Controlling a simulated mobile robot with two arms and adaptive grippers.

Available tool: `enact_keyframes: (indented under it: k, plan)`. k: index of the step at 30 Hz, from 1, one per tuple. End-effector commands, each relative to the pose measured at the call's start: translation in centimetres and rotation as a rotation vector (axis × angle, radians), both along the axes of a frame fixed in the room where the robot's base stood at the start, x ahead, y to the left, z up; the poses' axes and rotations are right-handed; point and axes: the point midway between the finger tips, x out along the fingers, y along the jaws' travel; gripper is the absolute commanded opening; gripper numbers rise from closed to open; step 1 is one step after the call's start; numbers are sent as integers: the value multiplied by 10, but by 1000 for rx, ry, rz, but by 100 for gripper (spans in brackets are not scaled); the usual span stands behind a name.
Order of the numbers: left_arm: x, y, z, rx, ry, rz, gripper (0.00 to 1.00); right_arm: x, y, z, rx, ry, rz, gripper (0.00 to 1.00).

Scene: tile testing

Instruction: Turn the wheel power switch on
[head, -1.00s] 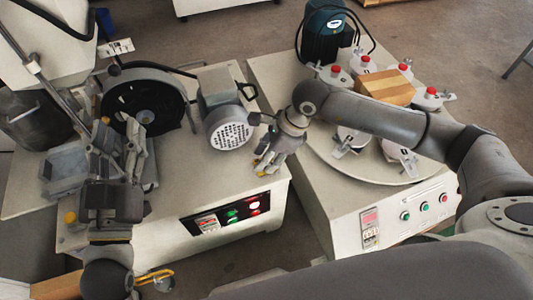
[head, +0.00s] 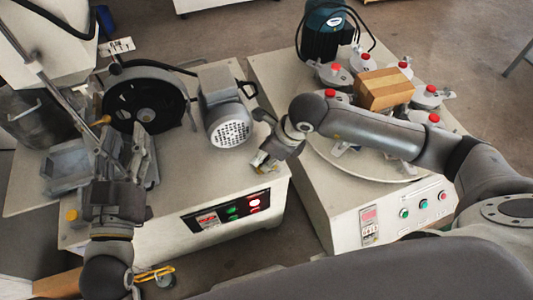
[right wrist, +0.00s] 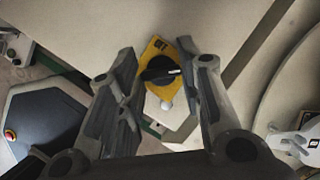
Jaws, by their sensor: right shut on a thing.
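The wheel power switch (right wrist: 160,70) is a black rotary knob on a yellow plate, on a small pale box, seen in the right wrist view. Its knob's white-marked end points right. My right gripper (right wrist: 157,50) has one finger on each side of the switch and is shut on it; whether the tips press the knob or the box edges is unclear. In the head view my right gripper (head: 262,160) is at the near right corner of the left machine, largely hiding the switch. My left gripper (head: 124,142) has its fingers apart, empty, in front of the black wheel (head: 146,103).
A grey motor (head: 225,115) stands behind my right gripper. The left machine's front panel (head: 227,213) has green and red lights. On the right, another machine carries a round table with red-topped pots, a wooden block (head: 385,90) and a blue-green motor (head: 325,22).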

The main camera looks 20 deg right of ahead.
Motion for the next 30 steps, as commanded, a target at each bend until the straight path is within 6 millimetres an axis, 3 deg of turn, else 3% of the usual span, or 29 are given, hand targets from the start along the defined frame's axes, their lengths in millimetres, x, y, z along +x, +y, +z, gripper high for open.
enact_keyframes:
  k: [8, 9, 13, 23, 30]
  plan:
    - [0, 0, 0, 0, 0, 0, 40, 1, -1, 1, 0, -1, -4, 10]
    - [0, 0, 0, 0, -1, 0, 40, 1, -1, 1, 0, -1, -4, 38]
    - [0, 0, 0, 0, -1, 0, 40, 1, 0, 0, 1, -1, -2, 54]
    - [-1, 0, -1, 0, 0, -2, 40, 0, -1, 1, 0, 0, -1, 55]
    - [0, 0, 0, 0, 0, -1, 40, -7, -9, 29, 0, -3, -1, 55]
